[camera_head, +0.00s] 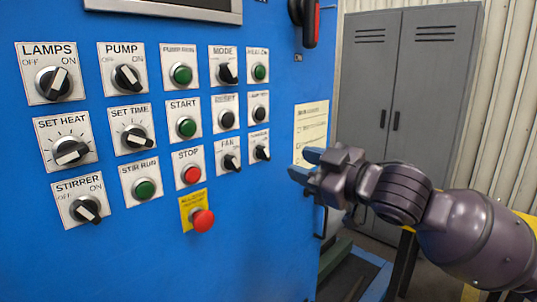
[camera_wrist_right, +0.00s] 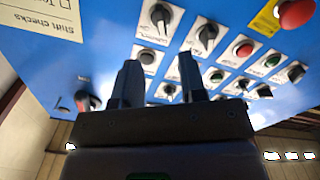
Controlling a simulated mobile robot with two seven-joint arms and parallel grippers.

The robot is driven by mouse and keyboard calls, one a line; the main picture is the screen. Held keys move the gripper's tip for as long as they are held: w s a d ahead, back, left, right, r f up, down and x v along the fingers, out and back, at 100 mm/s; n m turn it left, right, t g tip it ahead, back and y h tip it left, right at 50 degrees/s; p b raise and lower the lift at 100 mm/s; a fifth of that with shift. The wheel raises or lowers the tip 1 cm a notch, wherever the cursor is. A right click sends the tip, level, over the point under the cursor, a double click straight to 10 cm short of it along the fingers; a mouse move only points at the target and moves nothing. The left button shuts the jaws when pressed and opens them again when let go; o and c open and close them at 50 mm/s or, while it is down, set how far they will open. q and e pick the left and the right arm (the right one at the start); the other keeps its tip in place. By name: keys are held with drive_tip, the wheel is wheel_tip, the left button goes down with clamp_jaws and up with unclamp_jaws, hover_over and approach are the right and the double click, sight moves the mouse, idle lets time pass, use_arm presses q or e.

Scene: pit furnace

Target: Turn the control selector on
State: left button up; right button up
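A small black selector knob (camera_head: 262,152) sits at the right end of the third row of controls on the blue panel. Its label is too blurred to read for sure, so I cannot confirm that it is the control selector. In the right wrist view, the knob nearest the notice (camera_wrist_right: 160,15) appears to be the same one. My right gripper (camera_head: 305,165) is open and empty, to the right of this knob and apart from it. In the wrist view its two dark fingers (camera_wrist_right: 160,84) stand apart, pointing at the panel. My left gripper is out of view.
The blue panel (camera_head: 262,250) carries several other knobs and buttons, including the fan knob (camera_head: 231,162), the red stop button (camera_head: 191,174) and a red emergency button (camera_head: 203,220). A paper notice (camera_head: 311,122) is beside my gripper. A grey cabinet (camera_head: 400,70) stands behind.

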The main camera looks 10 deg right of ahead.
sight(267, 153)
drive_tip(key=x, duration=0.9)
drive_tip(key=shift+w+a, duration=0.15)
drive_tip(key=shift+a, duration=0.1)
clamp_jaws()
